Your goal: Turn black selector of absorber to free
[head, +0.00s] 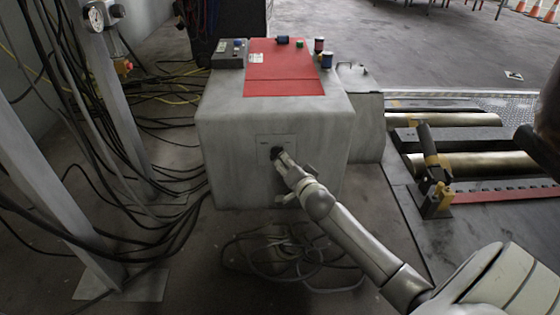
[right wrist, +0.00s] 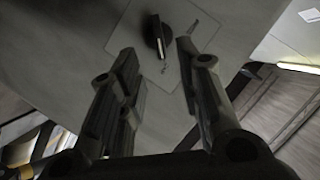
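The absorber is a large grey box (head: 230,155) with a red top. A pale square plate (head: 264,141) on its front face carries the black selector (head: 275,152), a round knob with a light pointer line. In the right wrist view the selector (right wrist: 158,37) sits just beyond and between my right fingertips. Small marks beside it on the plate are too small to read. My right gripper (head: 282,158) is at the plate, its fingers (right wrist: 155,52) open on either side of the knob. I cannot tell whether they touch it. My left gripper is not in view.
Spools and a grey control box (head: 229,54) stand on the absorber's top. Loose cables (head: 285,262) lie on the floor before it. Hanging cables and a metal post (head: 112,110) stand left. Rollers (head: 480,163) and a black-and-yellow clamp (head: 433,172) are right.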

